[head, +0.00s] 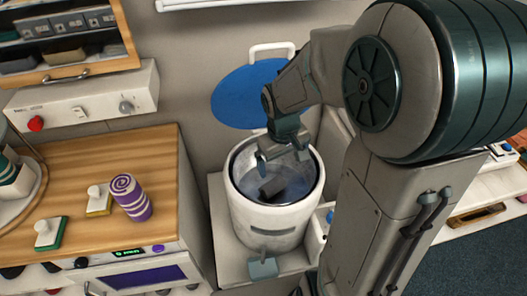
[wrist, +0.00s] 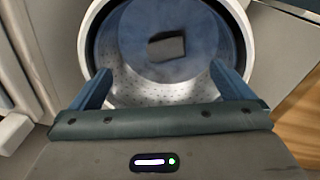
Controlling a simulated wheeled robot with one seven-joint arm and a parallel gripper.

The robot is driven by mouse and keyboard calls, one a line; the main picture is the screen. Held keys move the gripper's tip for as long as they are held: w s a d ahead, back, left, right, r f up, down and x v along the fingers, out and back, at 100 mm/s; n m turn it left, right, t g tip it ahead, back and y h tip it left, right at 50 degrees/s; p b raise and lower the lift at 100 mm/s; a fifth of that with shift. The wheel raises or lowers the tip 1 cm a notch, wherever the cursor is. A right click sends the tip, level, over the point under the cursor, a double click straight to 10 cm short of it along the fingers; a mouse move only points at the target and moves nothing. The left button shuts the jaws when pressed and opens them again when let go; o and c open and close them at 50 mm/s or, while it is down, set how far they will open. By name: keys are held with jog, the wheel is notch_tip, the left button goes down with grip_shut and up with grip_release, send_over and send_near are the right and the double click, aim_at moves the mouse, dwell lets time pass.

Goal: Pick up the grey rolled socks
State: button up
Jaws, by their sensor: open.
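The grey rolled socks (head: 272,187) appear as a small dark grey bundle inside a white round tub (head: 262,230) with a blue-grey interior. In the wrist view the same dark bundle (wrist: 167,46) lies deep in the tub, ahead of the fingers and roughly centred between them. My gripper (head: 281,153) is open and empty at the tub's mouth, above the socks and apart from them. In the wrist view its two blue fingers (wrist: 163,82) are spread wide over the near part of the perforated tub wall. Fine detail of the socks is too dark to tell.
A raised blue lid (head: 246,95) stands behind the tub. To the left, a wooden counter (head: 60,190) holds a purple striped roll (head: 130,197), a yellow-based block (head: 98,200) and a green-based block (head: 50,233). The tub's rim (head: 232,168) surrounds the gripper's way in.

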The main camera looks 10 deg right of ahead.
jog(key=n+g+y+p, duration=0.1)
jog(key=n+p, duration=0.1)
send_over(274, 183)
notch_tip(274, 183, down, 7)
jog(key=f, duration=0.6)
jog(key=shift+a+f, duration=0.2)
jog(key=shift+f, duration=0.2)
jog(key=shift+d+f, duration=0.15)
jog(key=shift+f, duration=2.45)
jog(key=c, duration=1.1)
